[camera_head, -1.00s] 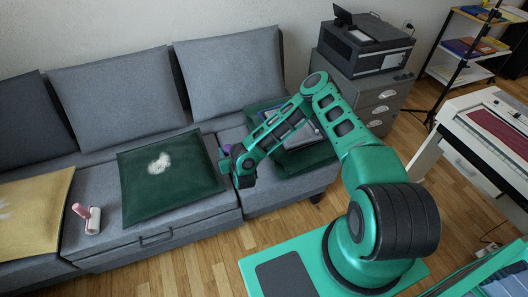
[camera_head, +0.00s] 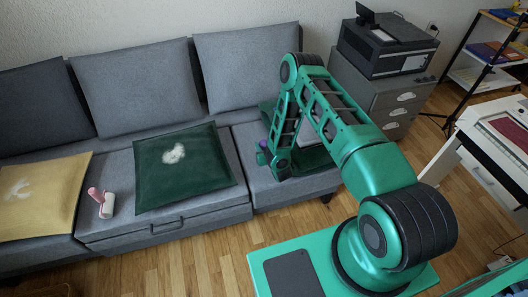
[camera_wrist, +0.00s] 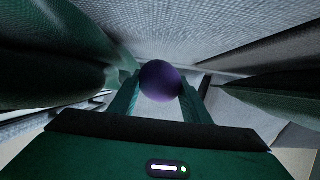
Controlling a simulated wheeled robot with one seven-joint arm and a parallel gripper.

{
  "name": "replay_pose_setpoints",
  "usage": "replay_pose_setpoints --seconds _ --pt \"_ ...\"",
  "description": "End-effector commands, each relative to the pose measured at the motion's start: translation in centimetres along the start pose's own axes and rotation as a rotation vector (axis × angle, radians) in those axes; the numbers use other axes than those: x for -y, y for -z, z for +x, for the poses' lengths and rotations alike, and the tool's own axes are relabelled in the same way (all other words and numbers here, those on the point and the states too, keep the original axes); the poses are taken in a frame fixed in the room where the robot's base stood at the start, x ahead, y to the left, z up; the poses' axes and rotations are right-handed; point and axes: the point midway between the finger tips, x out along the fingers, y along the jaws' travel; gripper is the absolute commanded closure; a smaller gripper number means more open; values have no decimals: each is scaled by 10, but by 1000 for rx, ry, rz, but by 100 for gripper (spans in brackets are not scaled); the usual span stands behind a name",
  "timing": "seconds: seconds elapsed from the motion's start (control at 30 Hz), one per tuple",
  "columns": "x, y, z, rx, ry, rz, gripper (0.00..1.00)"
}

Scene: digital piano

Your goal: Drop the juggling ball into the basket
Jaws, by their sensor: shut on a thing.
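The juggling ball is a purple ball (camera_wrist: 160,82), held between the two fingers of my gripper (camera_wrist: 158,90) in the wrist view. My gripper is shut on it. In the head view, a small bit of the purple ball (camera_head: 262,145) shows at the end of my green arm, in front of the right part of the sofa. My gripper (camera_head: 264,155) is there, its fingers too small to make out. No basket can be clearly made out; a dark rounded thing (camera_head: 52,291) is cut off at the bottom left edge.
The grey sofa (camera_head: 165,215) holds a green cushion (camera_head: 190,175), a yellow cushion (camera_head: 45,200) and a lint roller (camera_head: 105,205). Another green cushion (camera_head: 318,157) lies partly behind my arm. A printer (camera_head: 385,50) stands on a drawer cabinet (camera_head: 395,100). Wooden floor (camera_head: 190,250) is clear in front.

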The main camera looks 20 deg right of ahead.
Motion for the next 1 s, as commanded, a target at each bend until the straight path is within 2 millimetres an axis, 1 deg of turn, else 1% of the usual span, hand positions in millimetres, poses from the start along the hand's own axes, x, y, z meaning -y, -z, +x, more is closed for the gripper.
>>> replay_pose_setpoints --seconds 0.13,0.3,0.4,0.6,0.63,0.67,0.7,1.0 --pt "-1 -7 3 1 1 0 81" --pt "0 -29 11 3 0 -1 81" --pt "0 -38 15 2 1 0 81" --pt "0 -38 16 1 0 0 81" --pt "0 -39 16 2 0 0 50" --pt "0 -39 16 2 0 0 42" --pt "0 -39 15 2 0 0 38" --pt "-1 -38 14 2 0 0 38"
